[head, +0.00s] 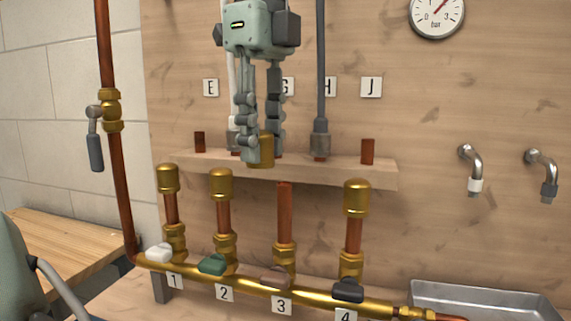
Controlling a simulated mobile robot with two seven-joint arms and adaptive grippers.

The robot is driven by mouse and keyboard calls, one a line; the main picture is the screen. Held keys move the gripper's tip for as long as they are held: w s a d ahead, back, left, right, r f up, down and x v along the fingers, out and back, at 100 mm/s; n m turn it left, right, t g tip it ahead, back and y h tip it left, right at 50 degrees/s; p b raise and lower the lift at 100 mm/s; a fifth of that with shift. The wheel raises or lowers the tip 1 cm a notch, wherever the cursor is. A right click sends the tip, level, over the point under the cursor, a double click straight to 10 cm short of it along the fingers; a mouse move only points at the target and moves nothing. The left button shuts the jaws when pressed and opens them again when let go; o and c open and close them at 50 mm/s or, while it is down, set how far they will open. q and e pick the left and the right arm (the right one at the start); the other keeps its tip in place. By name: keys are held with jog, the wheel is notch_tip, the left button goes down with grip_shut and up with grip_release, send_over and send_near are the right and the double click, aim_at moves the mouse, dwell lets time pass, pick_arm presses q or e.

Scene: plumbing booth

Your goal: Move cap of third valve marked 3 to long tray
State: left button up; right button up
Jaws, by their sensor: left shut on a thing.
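My left gripper (261,145) points down from the top and is shut on a brass cap (266,149), partly hidden by the fingers. It holds the cap in front of the wooden shelf, above and left of the third valve's pipe. The third valve (284,255), over the label 3 (281,306), has a brown handle and a bare copper pipe top (284,188). A grey metal tray (425,287) is at the bottom right, cut off by the picture edge; I cannot tell its full length. My right gripper is not in view.
Valves 1, 2 and 4 carry brass caps: the first (167,179), the second (220,185) and the fourth (355,198). A wooden shelf (372,180) with copper stubs and grey hoses is behind my gripper. Two wall spouts (470,170) are at right, above the tray.

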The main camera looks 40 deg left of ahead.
pick_arm(q)
jog(key=s+a+r+p, duration=0.1)
jog(key=s+r, duration=0.6)
jog(key=r, duration=0.2)
jog(key=shift+s+a+r, duration=0.15)
jog(key=shift+s+a, duration=0.2)
jog(key=shift+s, duration=0.05)
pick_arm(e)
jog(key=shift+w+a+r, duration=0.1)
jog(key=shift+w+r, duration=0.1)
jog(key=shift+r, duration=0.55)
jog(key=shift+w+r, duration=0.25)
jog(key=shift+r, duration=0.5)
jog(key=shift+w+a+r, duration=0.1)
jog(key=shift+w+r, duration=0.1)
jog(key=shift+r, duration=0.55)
